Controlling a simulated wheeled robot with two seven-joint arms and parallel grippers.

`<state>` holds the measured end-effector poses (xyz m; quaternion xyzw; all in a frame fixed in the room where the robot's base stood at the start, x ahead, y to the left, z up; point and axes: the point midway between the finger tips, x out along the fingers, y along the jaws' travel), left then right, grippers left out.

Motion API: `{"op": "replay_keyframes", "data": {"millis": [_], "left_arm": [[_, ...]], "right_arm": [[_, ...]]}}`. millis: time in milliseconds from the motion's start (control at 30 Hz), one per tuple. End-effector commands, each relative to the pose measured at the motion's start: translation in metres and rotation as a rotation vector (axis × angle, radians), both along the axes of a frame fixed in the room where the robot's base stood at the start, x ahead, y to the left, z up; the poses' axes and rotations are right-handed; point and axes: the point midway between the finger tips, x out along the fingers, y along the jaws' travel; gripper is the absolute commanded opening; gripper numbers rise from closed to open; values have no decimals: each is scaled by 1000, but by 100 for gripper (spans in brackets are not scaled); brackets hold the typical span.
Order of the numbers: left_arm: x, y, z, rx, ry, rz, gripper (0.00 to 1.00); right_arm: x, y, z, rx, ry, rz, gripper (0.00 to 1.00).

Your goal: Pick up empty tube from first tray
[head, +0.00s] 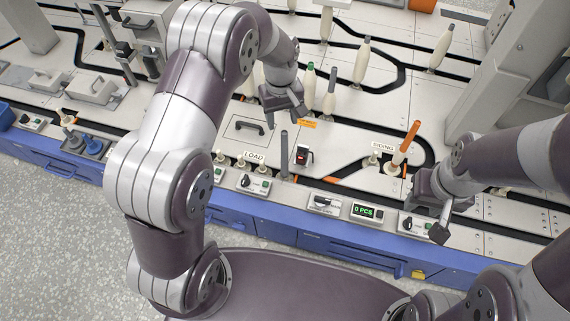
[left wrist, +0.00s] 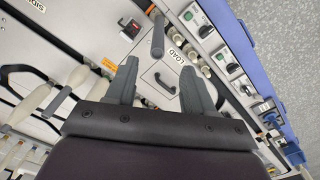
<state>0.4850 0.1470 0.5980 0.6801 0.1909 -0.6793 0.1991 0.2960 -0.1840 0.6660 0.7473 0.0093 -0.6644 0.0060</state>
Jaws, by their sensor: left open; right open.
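A bare grey tube (head: 284,152) stands by the LOAD label at the front of the machine. It also shows in the left wrist view (left wrist: 158,36), beyond my fingers. An orange tube (head: 409,137) stands at the SIDING label on the right. I cannot tell which tube belongs to the first tray. My left gripper (head: 286,112) is open and empty, above the deck behind the grey tube; its two fingers show apart in the left wrist view (left wrist: 158,66). My right gripper (head: 431,212) is open, in front of the orange tube near the front panel.
Several cream bobbins (head: 362,62) stand along the dark track at the back, some close to my left gripper, one green-topped (head: 310,80). A black handle (head: 250,126) and a red-lit switch box (head: 302,155) sit near the grey tube. A counter display (head: 366,212) is at the front edge.

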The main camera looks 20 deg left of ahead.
Motion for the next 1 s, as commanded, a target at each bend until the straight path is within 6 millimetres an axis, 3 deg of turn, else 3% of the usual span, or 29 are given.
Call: {"op": "replay_keyframes", "data": {"millis": [200,367,567,800,833,900,1000], "left_arm": [[0,-1,-52,0,1,-2,53],[0,-2,-71,0,0,-3,53],[1,-6,-108,0,0,-4,53],[1,-6,-112,0,-2,-4,53],[1,-6,-112,0,-2,-4,49],[1,-6,-112,0,-2,-4,27],[1,-6,-112,0,-2,-4,0]], "right_arm": [[0,0,-23,0,0,0,43],[0,0,-31,0,0,0,43],[0,0,-54,0,0,0,43],[0,0,-53,0,0,0,43],[0,0,-53,0,0,0,43],[0,0,-53,0,0,0,43],[0,0,-53,0,0,0,43]]}}
